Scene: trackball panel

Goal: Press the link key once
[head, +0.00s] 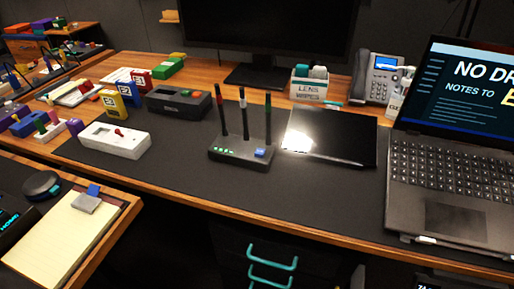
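A dark grey box with three upright antennas (240,151) stands on the black desk mat in the middle of the head view. Its antennas have red, white and green tips or bands. A blue key (260,153) sits at the right of its front, and several small green lights (224,150) glow at the left. Any lettering on the blue key is too small to read, so I cannot confirm that it is the link key. Neither of my grippers is in view.
A white box with a red switch (114,140) and a dark box with coloured buttons (179,102) stand left of the antenna box. A dark glossy pad (330,137) lies to its right, before the laptop (445,150). The mat (290,195) in front is clear.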

